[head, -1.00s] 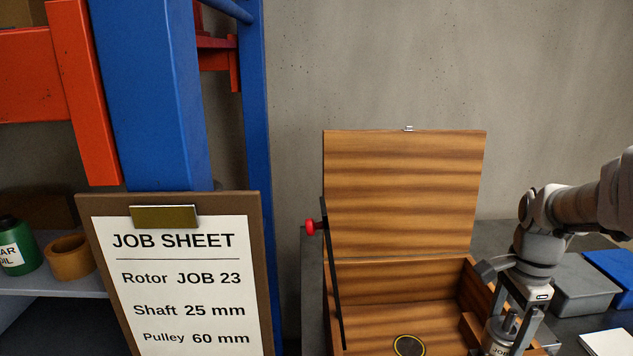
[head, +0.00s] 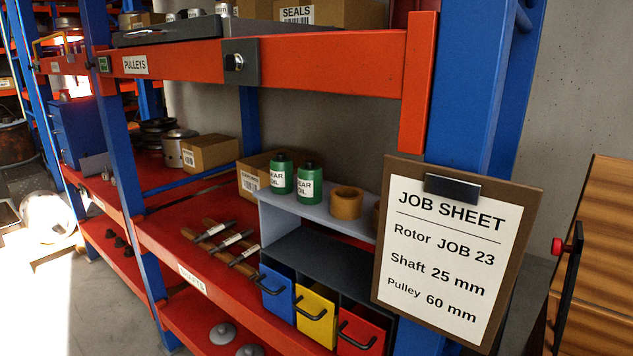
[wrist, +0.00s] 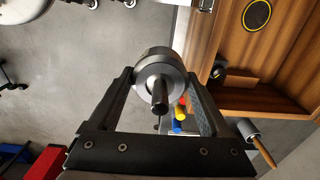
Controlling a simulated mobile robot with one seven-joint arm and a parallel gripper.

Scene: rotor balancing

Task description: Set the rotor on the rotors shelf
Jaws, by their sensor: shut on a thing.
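In the wrist view the rotor (wrist: 158,72), a grey metal cylinder with a dark shaft end toward the camera, sits between the two fingers of my gripper (wrist: 160,84). The fingers are shut on it, and it is held above the grey floor. My gripper and the rotor are outside the head view. The head view shows a red and blue rack; I read no rotors label on it. A silver cylinder (head: 180,148) stands on its middle level, too small to identify for sure.
The rack carries PULLEYS (head: 135,65) and SHAFTS (head: 193,279) labels. The open wooden box (wrist: 285,75) lies right of the rotor in the wrist view. Floor shows at left.

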